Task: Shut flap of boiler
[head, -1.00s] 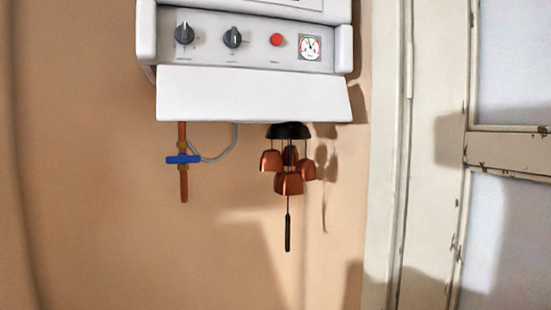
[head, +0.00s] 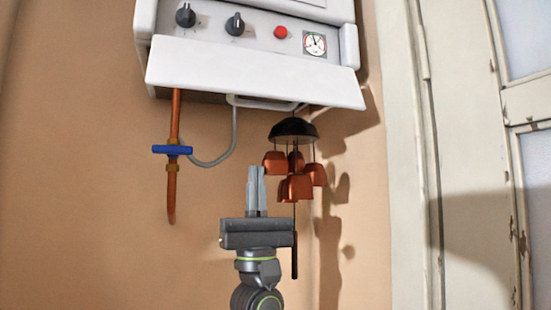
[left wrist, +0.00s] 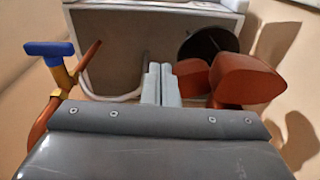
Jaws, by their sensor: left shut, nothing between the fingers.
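The boiler (head: 345,38) hangs on the wall at the top of the head view. Its white flap (head: 250,75) is hinged down and open below the control panel, leaving the knobs, red button and gauge in view. My left gripper (head: 257,170) is upright below the flap, shut and empty, with its fingertips pointing up and apart from the flap. In the left wrist view the shut fingers (left wrist: 160,70) point toward the boiler's grey underside (left wrist: 125,45). My right gripper is not in view.
A copper pipe with a blue valve handle (head: 172,150) hangs left of my gripper. A wind chime with a black top (head: 292,130) and copper bells (head: 296,188) hangs close on its right. A grey hose (head: 212,162) loops under the boiler. A worn door (head: 465,150) stands at right.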

